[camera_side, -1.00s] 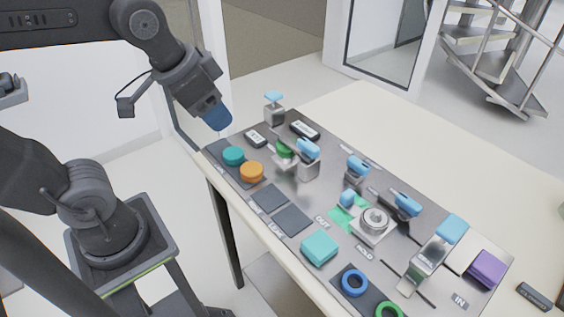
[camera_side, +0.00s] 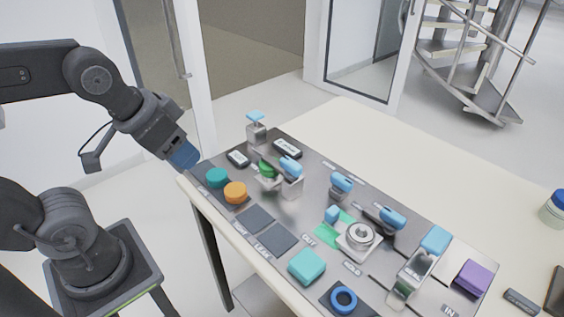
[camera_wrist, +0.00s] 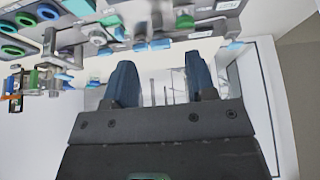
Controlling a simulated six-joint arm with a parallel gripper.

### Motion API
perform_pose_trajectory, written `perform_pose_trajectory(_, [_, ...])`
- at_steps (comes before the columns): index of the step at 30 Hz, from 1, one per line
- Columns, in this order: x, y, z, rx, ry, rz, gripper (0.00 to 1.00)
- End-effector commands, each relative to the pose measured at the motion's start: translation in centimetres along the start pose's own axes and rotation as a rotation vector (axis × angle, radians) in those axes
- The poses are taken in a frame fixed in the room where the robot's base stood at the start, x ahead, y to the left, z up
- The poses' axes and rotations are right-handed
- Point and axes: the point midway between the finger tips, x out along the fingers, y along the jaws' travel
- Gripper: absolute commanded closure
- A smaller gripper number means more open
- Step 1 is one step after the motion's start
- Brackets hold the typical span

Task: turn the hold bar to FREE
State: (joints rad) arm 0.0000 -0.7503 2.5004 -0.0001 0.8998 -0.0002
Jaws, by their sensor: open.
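The metal panel (camera_side: 335,275) lies on the table, with blue-handled levers along it. By the label that seems to read HOLD, a round silver fixture (camera_side: 360,234) stands beside a green patch (camera_side: 327,233). A dark bar with a blue handle (camera_side: 392,218) lies just behind it; I take this for the hold bar, but its setting is unreadable.
Teal (camera_side: 217,177) and orange (camera_side: 235,192) round pieces sit at the panel's left end. A teal block (camera_side: 307,266), a blue ring (camera_side: 343,299) and a purple block (camera_side: 473,278) are nearer the right. Other blue-handled levers (camera_side: 291,168) stand up.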

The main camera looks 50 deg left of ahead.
Motion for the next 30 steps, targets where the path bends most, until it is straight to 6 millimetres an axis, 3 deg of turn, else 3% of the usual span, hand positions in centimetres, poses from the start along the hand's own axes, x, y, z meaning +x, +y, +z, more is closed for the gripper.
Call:
perform_pose_trajectory(4, [-0.1, 0.0, -0.6, 0.030, -0.010, 0.001, 0.49])
perform_pose_trajectory(7, [-0.1, 0.1, -2.2, 0.132, -0.045, 0.005, 0.49])
perform_pose_trajectory(14, [1.3, 0.7, -9.2, 0.580, -0.185, 0.062, 0.49])
perform_pose_trajectory(22, [6.5, 1.7, -16.7, 1.139, -0.324, 0.218, 0.49])
perform_pose_trajectory(30, [11.4, 2.5, -20.0, 1.488, -0.382, 0.364, 0.49])
